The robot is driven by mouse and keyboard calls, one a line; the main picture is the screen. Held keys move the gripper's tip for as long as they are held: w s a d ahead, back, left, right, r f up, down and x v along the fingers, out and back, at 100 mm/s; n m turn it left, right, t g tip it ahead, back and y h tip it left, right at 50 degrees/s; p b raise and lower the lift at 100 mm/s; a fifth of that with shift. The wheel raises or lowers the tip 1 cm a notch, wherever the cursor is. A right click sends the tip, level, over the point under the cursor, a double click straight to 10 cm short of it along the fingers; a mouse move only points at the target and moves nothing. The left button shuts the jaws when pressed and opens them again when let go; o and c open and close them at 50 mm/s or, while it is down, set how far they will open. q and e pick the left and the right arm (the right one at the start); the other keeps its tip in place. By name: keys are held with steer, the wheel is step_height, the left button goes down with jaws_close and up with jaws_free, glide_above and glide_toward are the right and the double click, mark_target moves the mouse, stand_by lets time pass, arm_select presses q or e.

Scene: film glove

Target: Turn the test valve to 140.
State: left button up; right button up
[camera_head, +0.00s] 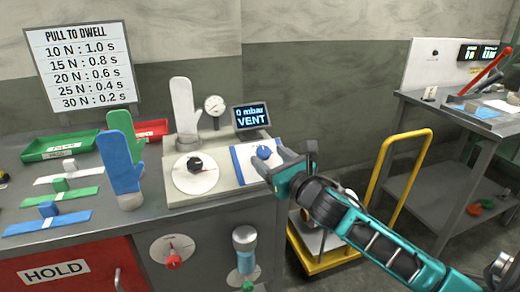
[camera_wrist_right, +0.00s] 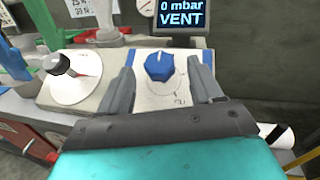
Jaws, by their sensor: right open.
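A tester box (camera_head: 215,185) stands on the bench with a display (camera_head: 252,116) reading "0 mbar VENT". On its right side a blue knob (camera_head: 263,152) sits on a white plate with a blue edge. The knob also shows in the wrist view (camera_wrist_right: 159,67), with a curved scale below it whose marks are too small to read. A black knob (camera_head: 195,163) on a round white dial is to its left. My right gripper (camera_head: 276,168) is open at the blue knob. In the wrist view its fingers (camera_wrist_right: 165,78) stand either side of the knob, with gaps. My left gripper is out of view.
A red-handled dial (camera_head: 172,250) is on the bench front. A yellow cart (camera_head: 395,165) and side table (camera_head: 440,110) are at right.

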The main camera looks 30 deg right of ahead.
mark_target(260, 147)
steer(key=shift+w, duration=2.7)
steer(key=shift+c, duration=0.4)
steer(key=c, duration=0.9)
